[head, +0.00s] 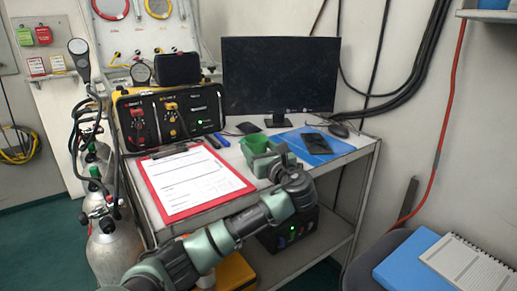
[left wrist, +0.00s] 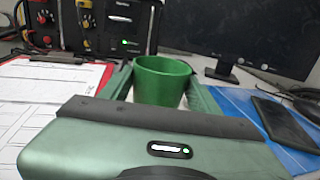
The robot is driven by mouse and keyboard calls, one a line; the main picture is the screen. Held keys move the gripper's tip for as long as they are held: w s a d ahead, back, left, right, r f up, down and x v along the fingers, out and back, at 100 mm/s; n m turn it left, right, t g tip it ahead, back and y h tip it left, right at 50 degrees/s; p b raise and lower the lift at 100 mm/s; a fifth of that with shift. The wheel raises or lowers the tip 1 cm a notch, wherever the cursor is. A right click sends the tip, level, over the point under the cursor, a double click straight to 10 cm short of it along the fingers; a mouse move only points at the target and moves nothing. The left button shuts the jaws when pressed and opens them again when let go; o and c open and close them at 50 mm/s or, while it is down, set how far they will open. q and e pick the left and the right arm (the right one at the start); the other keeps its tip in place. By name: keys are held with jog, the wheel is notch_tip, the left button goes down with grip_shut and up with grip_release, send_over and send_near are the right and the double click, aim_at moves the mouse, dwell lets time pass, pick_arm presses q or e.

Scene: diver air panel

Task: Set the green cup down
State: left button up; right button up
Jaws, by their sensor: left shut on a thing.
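The green cup (head: 254,143) stands upright at the middle of the desk, between the red clipboard and the blue folder. It also shows in the left wrist view (left wrist: 160,82), between the fingers of my left gripper. My left gripper (head: 262,152) comes in from the front and is shut on the cup, with one finger on each side. The gripper's body hides the cup's lower part, so I cannot tell whether its base touches the desk (head: 352,141). My right gripper is not in view.
A red clipboard (head: 240,188) with paper lies left of the cup. A blue folder (head: 338,147) with a dark phone (head: 316,143) lies right. A monitor (head: 280,75) and an air panel (head: 170,115) stand behind. Gas cylinders (head: 110,250) stand left of the desk.

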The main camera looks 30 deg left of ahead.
pick_arm(q)
jog(key=shift+f, duration=0.1)
jog(key=o, duration=1.3)
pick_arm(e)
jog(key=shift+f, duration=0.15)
pick_arm(q)
jog(key=shift+d, duration=0.1)
jog(key=p+v, duration=0.1)
jog(key=v, duration=1)
jog(key=shift+s+d, duration=0.25)
jog(key=shift+d, duration=0.05)
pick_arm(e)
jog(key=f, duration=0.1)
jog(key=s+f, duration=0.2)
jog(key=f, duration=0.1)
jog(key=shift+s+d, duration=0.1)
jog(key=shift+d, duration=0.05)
